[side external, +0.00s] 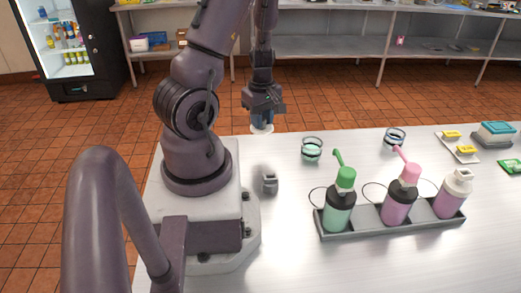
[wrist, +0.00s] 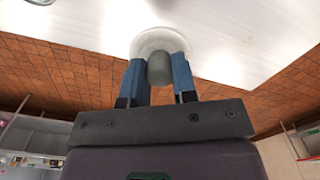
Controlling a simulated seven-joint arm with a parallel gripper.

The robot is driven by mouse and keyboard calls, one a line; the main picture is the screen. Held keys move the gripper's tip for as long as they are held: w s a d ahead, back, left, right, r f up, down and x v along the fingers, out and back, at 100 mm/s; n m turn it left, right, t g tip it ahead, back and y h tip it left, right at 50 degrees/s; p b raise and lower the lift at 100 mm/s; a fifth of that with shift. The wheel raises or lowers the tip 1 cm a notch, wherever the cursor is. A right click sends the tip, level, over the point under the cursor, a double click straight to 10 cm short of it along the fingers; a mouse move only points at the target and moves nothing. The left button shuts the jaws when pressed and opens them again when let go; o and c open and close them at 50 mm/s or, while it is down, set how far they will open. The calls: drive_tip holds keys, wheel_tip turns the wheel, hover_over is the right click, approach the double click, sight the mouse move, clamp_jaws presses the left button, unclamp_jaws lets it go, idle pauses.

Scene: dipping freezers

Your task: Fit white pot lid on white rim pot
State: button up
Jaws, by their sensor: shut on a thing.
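My gripper (side external: 262,112) is at the back-left corner of the table, fingers pointing down. In the wrist view its two blue fingers (wrist: 160,82) are closed on the grey knob of a pale round lid (wrist: 160,42), which I take as the white pot lid. In the side view the lid (side external: 262,129) shows as a small white disc below the fingers. Two small clear pots stand on the table, apart from the lid: one with a greenish tint (side external: 312,149) to its right, and one (side external: 394,138) farther right. I cannot tell which has the white rim.
A grey rack (side external: 388,219) holds several bottles with green, pink and white tops at the front. A small grey item (side external: 269,181) stands near my base. Yellow-topped items on a white tray (side external: 462,154) and a teal-lidded box (side external: 496,133) are at the right.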

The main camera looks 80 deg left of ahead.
drive_tip(key=w+d+r+m, duration=0.1)
drive_tip(key=w, duration=0.6)
drive_tip(key=w+d+r+m, duration=0.1)
drive_tip(key=w+r, duration=0.1)
drive_tip(key=w, duration=0.5)
drive_tip(key=shift+d+m, duration=0.4)
drive_tip(key=shift+f, duration=2.65)
drive_tip(key=shift+f, duration=0.15)
drive_tip(key=shift+f, duration=0.4)
drive_tip(key=shift+f, duration=0.1)
